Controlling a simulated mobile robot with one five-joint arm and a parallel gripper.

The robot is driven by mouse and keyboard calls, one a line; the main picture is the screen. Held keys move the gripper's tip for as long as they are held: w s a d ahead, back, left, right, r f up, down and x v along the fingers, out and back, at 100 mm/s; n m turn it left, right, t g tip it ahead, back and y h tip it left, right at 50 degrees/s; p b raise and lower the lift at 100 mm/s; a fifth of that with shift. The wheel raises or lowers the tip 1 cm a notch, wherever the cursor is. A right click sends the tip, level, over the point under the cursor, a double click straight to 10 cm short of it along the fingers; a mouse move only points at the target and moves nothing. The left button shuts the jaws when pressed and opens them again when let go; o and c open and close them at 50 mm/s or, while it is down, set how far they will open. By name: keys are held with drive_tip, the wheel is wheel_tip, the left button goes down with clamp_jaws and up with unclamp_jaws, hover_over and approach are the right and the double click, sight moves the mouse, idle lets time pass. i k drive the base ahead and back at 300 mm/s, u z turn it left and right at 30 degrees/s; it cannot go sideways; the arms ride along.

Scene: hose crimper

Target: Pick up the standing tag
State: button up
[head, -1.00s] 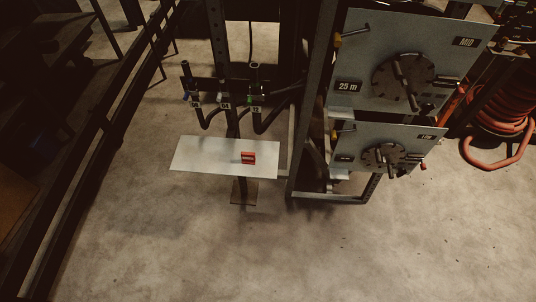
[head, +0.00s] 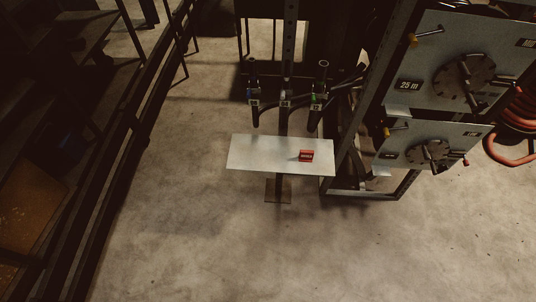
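A small red tag (head: 306,156) with a pale band stands on a light grey shelf plate (head: 255,153), right of the plate's middle. The plate is carried on a dark post that rises from the floor. My gripper does not show in the head view, so its state and its distance from the tag cannot be seen.
Hose ends with small labels (head: 285,101) hang behind the plate. A rack with grey panels and dark round dials (head: 462,82) stands close on the right. Dark shelving (head: 92,165) runs along the left. The floor (head: 235,250) in front is clear.

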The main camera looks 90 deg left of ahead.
sight(305, 155)
drive_tip(key=k, duration=2.15)
drive_tip(key=u, duration=2.45)
drive_tip(key=i, duration=1.05)
drive_tip(key=z, duration=0.05)
